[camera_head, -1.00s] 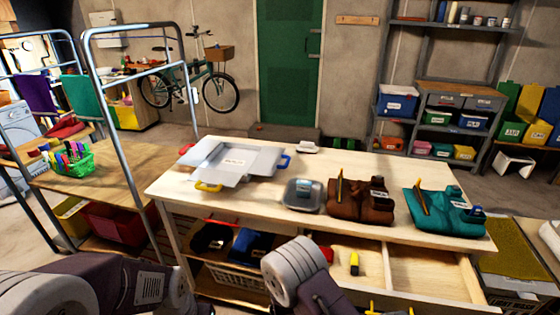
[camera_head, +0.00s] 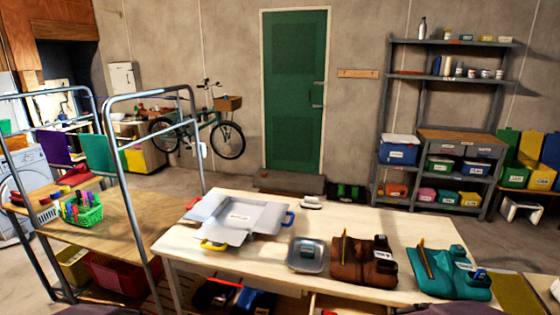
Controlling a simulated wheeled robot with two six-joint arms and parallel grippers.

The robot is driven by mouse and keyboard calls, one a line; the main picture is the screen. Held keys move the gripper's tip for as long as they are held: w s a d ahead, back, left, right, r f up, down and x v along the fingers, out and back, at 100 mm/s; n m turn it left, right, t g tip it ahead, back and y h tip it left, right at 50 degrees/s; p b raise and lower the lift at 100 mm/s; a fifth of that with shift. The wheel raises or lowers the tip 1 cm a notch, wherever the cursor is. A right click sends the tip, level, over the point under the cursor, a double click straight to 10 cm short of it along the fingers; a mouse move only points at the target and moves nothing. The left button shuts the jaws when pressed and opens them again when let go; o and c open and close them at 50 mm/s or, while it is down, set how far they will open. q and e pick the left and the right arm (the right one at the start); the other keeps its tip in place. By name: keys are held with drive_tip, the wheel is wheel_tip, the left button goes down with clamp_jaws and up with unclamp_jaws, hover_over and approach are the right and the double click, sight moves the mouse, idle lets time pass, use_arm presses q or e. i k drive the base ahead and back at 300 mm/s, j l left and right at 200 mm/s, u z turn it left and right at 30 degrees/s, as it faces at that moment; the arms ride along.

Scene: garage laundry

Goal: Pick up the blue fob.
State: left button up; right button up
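I cannot make out a blue fob for certain. A small blue item (camera_head: 480,274) lies on the teal folded cloth thing (camera_head: 448,276) at the right of the wooden table (camera_head: 215,274); it is too small to tell what it is. A brown folded thing (camera_head: 357,272) with a white tag lies to its left. A grey shallow dish (camera_head: 308,256) sits beside that. Neither of my grippers is in view; only dark slivers of my arms show at the bottom edge.
A grey open tray (camera_head: 238,217) with yellow and blue handles sits at the table's left. A metal-framed cart (camera_head: 131,214) with a green basket (camera_head: 82,209) stands left of the table. Shelves (camera_head: 447,137) stand at the back right.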

sight(481, 274)
drive_tip(key=l+z, duration=0.15)
drive_tip(key=z, duration=0.2)
drive_tip(key=k+l+z, duration=0.1)
drive_tip(key=z, duration=0.25)
drive_tip(key=l+z, duration=0.35)
drive_tip(key=j, duration=0.1)
